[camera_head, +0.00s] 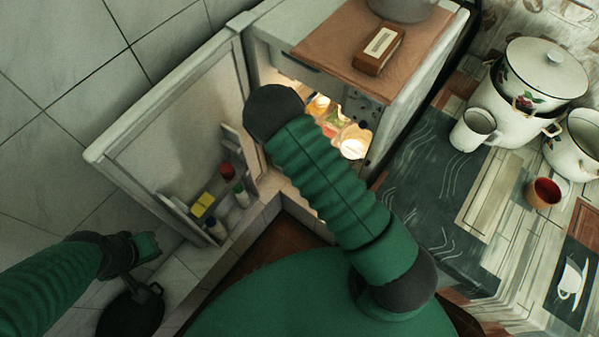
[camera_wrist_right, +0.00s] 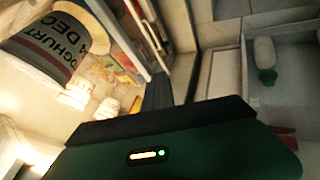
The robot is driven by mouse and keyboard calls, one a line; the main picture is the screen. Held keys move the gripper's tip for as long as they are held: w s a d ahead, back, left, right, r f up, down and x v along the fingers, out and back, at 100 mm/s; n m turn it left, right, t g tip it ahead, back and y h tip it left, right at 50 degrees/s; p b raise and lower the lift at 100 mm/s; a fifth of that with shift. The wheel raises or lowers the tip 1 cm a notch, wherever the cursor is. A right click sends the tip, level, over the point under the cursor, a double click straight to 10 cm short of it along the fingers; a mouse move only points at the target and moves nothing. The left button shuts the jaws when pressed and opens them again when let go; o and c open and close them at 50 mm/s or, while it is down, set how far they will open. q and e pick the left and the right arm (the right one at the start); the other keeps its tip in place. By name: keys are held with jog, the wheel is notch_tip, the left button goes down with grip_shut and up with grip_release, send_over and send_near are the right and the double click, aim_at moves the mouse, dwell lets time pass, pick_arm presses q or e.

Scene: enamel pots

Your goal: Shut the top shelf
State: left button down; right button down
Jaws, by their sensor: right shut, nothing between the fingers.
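The small fridge stands open in the head view, its door (camera_head: 175,125) swung out to the left and its inside lit. Jars and food (camera_head: 345,138) show in the opening; the shelf they rest on is mostly hidden by my right arm. In the right wrist view a pale shelf edge (camera_wrist_right: 138,38) runs beside a yoghurt tub (camera_wrist_right: 45,45) and small jars. My right gripper (camera_wrist_right: 157,90) is shut and empty, close to that edge; I cannot tell whether it touches. It is hidden in the head view. My left gripper (camera_head: 146,246) is low at the left, its jaw opening unclear.
Door racks hold bottles and a yellow box (camera_head: 203,204); a green-capped bottle (camera_wrist_right: 265,65) shows in the right wrist view. Enamel pots (camera_head: 515,110) and a mug (camera_head: 472,130) stand on the right counter.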

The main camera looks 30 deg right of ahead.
aim_at(331, 136)
jog(key=w+d, duration=0.1)
jog(key=d, duration=0.2)
jog(key=w+d, duration=0.2)
jog(key=d, duration=0.2)
jog(key=w+d+b, duration=0.1)
jog(key=d, duration=0.2)
jog(key=shift+w+d, duration=0.25)
jog(key=shift+d, duration=0.1)
jog(key=shift+r, duration=0.1)
jog(key=shift+w+r, duration=0.1)
jog(key=shift+w, duration=0.05)
